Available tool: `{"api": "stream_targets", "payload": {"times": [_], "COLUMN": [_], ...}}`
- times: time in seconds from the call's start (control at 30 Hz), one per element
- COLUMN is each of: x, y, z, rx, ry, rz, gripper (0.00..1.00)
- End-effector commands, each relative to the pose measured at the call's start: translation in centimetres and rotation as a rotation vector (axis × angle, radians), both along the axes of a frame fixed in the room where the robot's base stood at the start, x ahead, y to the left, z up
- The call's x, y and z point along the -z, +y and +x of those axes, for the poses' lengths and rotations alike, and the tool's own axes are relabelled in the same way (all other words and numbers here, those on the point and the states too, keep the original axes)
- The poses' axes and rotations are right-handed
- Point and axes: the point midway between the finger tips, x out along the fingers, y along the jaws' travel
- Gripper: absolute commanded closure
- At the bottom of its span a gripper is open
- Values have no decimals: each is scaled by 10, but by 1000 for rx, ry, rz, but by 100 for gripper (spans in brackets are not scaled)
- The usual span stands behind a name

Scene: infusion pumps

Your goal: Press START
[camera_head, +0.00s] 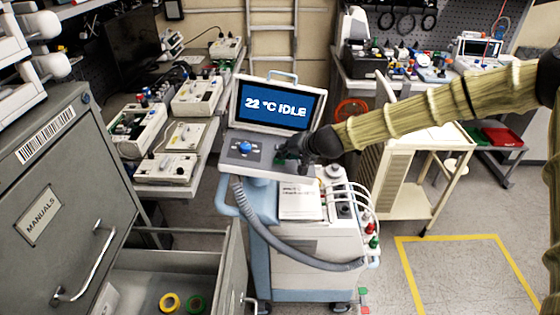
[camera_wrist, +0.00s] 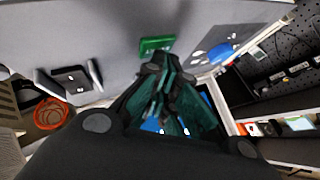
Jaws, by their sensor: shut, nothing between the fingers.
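The wheeled machine's screen (camera_head: 273,105) reads "22 °C IDLE" in the head view. Below it is a grey control panel (camera_head: 232,165) with a blue knob (camera_head: 245,147). My gripper (camera_head: 284,154) is at the right end of this panel and hides part of it. In the wrist view, a green block-like button (camera_wrist: 157,43) stands on a grey surface, just beyond the tips of my gripper (camera_wrist: 160,64). The fingers are shut and empty. I cannot tell whether the tips touch the green button. No START label is readable.
An open drawer (camera_head: 190,262) of the grey cabinet (camera_head: 60,190) holds yellow and green rings at lower left. Benches with devices stand behind on both sides. A cream cart (camera_head: 410,185) is right of the machine. Yellow-taped floor (camera_head: 465,275) lies clear at right.

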Motion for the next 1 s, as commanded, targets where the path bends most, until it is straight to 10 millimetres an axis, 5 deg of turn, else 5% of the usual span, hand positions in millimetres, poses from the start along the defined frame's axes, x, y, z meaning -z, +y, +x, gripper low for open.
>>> {"api": "stream_targets", "payload": {"times": [1.0], "x": [-11], "y": [-2], "z": [0], "rx": [0], "ry": [0], "rz": [-1], "gripper": [100]}}
